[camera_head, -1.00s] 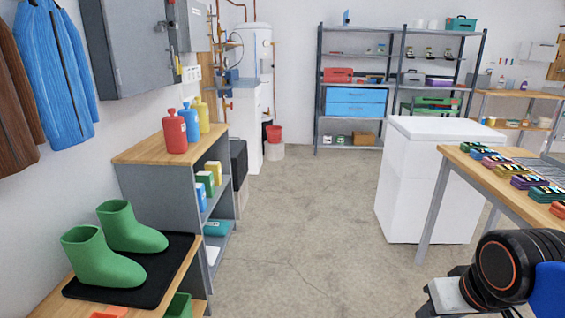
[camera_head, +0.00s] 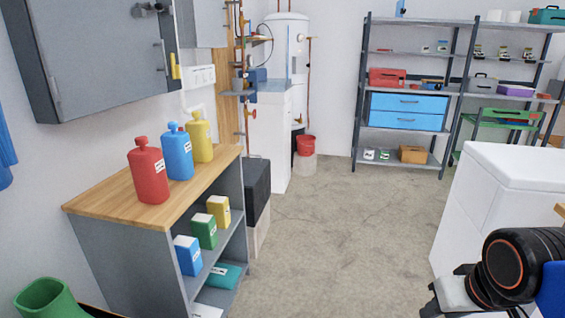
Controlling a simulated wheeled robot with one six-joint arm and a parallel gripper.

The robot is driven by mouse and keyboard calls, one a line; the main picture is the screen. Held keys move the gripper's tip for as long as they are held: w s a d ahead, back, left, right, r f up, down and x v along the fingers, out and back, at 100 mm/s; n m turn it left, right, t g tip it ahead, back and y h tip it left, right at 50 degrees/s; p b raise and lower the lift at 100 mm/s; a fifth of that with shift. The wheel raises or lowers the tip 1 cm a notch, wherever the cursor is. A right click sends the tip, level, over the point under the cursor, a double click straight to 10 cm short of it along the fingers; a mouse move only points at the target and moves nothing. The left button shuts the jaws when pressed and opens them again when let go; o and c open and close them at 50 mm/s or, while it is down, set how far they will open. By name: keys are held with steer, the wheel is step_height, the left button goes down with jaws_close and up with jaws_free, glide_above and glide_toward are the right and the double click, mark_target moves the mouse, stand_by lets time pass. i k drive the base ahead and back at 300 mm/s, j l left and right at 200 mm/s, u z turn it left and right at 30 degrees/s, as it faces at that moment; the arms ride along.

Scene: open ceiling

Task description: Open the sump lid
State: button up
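I cannot make out a sump lid anywhere in the head view; no lid or pit shows in the visible floor (camera_head: 335,235). Part of my own arm, a black rounded joint and a pale link, shows at the bottom right. My gripper's fingers are not in view, so its state does not show.
A wooden-topped shelf unit (camera_head: 100,205) with red, blue and yellow bottles stands at left. Behind it are a dark box (camera_head: 257,192), a white cabinet (camera_head: 272,140) and a red bucket (camera_head: 306,145). A white chest (camera_head: 500,215) stands right. The floor between is clear.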

mark_target(252, 168)
steer(key=i+u, duration=0.35)
steer(key=i, duration=0.2)
steer(key=i+l+u, duration=0.1)
steer(key=i+u, duration=0.25)
steer(key=i, duration=0.25)
